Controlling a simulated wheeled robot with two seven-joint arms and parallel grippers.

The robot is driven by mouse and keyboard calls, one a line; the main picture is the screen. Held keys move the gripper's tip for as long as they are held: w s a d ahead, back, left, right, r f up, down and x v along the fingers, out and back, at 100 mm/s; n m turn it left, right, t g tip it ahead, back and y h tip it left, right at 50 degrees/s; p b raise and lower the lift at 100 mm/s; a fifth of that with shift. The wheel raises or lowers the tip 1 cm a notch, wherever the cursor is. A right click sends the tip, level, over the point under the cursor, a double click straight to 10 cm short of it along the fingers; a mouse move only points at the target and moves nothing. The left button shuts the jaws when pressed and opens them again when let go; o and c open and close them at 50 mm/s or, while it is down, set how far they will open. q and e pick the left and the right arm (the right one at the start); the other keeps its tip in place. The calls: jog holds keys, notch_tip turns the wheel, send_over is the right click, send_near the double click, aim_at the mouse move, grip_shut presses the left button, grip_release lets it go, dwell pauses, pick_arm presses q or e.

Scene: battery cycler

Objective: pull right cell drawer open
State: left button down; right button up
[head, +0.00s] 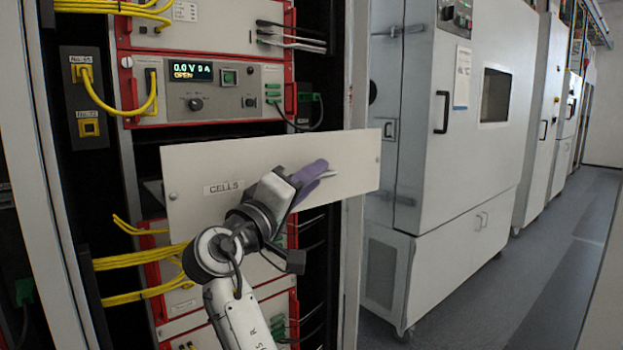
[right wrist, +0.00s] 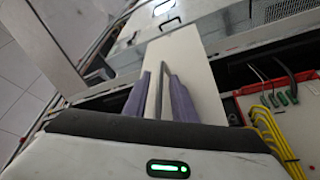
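The cell drawer has a light grey front panel (head: 225,160) marked CELLS in the head view. The panel stands forward of the rack and overlaps the rack's right post. Its left edge shows a gap to the dark rack opening. My right gripper (head: 316,172) has purple fingers at the drawer's bar handle (head: 312,190), right of the label. In the right wrist view the fingers (right wrist: 157,85) lie on both sides of the grey handle (right wrist: 159,95) and appear closed on it, with the pale panel (right wrist: 188,60) beyond. My left gripper is not in view.
Above the drawer is a red-edged power unit (head: 215,92) with a lit display. Yellow cables (head: 145,260) run at the rack's left, below the drawer. A large grey chamber (head: 440,130) stands to the right, beside open floor (head: 530,270).

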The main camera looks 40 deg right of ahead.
jog(key=shift+a, duration=0.1)
jog(key=shift+s+a+f, duration=0.1)
jog(key=shift+a+f, duration=0.1)
jog(key=shift+a, duration=0.15)
jog(key=b+v, duration=0.1)
jog(key=v, duration=0.8)
jog(key=shift+a+b, duration=0.2)
jog(key=shift+b, duration=0.2)
jog(key=shift+s, duration=0.1)
